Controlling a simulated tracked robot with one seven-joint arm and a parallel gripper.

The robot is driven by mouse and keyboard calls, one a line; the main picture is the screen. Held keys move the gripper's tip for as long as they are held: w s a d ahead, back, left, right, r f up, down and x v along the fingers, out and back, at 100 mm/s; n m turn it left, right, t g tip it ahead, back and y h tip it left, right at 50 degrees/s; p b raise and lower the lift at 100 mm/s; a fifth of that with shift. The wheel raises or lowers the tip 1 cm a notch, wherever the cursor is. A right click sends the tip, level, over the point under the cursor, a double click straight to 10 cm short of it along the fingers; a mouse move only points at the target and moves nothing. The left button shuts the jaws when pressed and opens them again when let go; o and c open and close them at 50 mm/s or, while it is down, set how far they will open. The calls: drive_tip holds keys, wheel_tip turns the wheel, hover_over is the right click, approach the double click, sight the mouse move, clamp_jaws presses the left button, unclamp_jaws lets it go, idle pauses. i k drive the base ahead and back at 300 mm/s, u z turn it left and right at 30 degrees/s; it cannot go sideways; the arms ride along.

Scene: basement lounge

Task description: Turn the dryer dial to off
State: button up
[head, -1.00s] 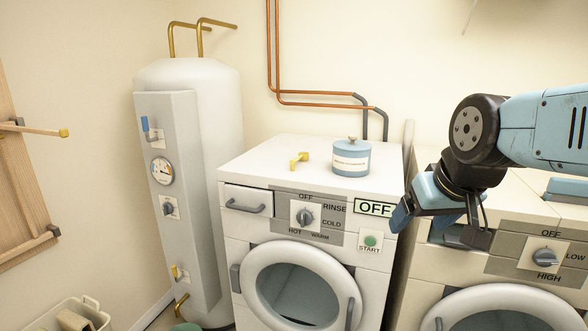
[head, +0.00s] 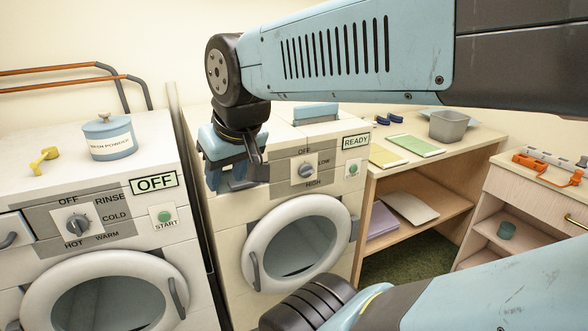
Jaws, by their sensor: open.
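The dryer (head: 227,222) is the white front-loading machine in the middle of the head view. The pointer is too small to read surely. A display above the dial's right side reads READY (head: 356,142). My gripper (head: 237,172) is open and empty, at the dryer's upper left front, left of the dial and apart from it. It hides part of the panel's left end.
The washer (head: 100,250) stands at the left, its own dial (head: 77,224) and OFF display facing front. A wooden shelf (head: 440,165) stands right of the dryer. My arm crosses the upper right.

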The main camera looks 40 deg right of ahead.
sight(306, 170)
drive_tip(key=z, duration=0.65)
drive_tip(key=k, duration=0.3)
drive_tip(key=z, duration=0.35)
drive_tip(key=i, duration=0.5)
